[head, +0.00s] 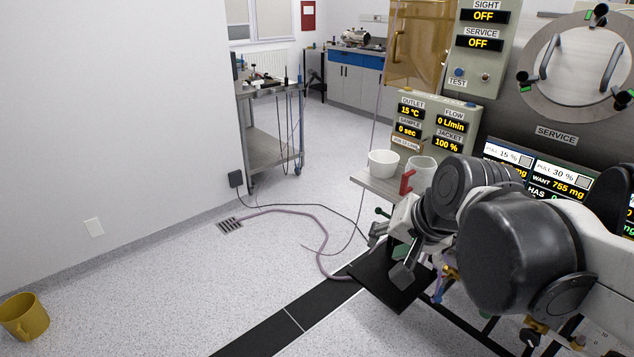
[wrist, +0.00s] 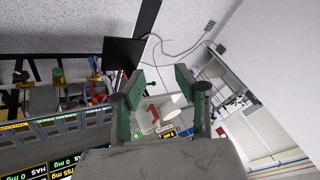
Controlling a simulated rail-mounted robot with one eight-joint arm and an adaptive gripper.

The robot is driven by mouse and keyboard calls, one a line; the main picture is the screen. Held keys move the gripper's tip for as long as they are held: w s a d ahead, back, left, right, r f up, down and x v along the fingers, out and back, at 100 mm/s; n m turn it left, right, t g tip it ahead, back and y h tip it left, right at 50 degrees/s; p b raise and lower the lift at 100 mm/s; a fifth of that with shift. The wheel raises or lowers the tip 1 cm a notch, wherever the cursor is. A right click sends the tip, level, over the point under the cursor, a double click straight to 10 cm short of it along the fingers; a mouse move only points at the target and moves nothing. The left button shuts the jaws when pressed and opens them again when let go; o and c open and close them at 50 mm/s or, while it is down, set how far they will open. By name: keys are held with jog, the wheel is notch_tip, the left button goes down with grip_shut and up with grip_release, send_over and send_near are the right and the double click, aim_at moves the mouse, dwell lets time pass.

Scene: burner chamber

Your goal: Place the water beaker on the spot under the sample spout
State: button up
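A clear beaker (head: 421,172) with a red handle stands on a small grey shelf at the panel, just right of a white bowl (head: 383,163). My arm hides its lower right side. In the wrist view the beaker (wrist: 147,116) shows beyond my fingers, between them and nearer the left one. My gripper (head: 402,262) is below and in front of the shelf, above the black plate. In the wrist view my gripper (wrist: 159,77) is open, with green-padded fingers apart and nothing between their tips. I cannot make out the sample spout or the spot under it.
A flat black plate (head: 375,289) lies below my gripper. The display panel (head: 437,125) rises behind the shelf. A hose (head: 322,240) runs across the floor. A yellow mug (head: 25,317) sits far left.

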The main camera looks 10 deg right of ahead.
jog(key=s+a+f+n+h, duration=0.1)
jog(key=s+f+n, duration=0.1)
jog(key=s+n, duration=0.3)
jog(key=shift+s, duration=0.75)
jog(key=shift+o, duration=0.9)
jog(key=shift+s+f+n, duration=0.1)
jog(key=shift+s+n, duration=0.15)
jog(key=shift+n, duration=0.15)
jog(key=o, duration=0.8)
jog(key=shift+t, duration=0.3)
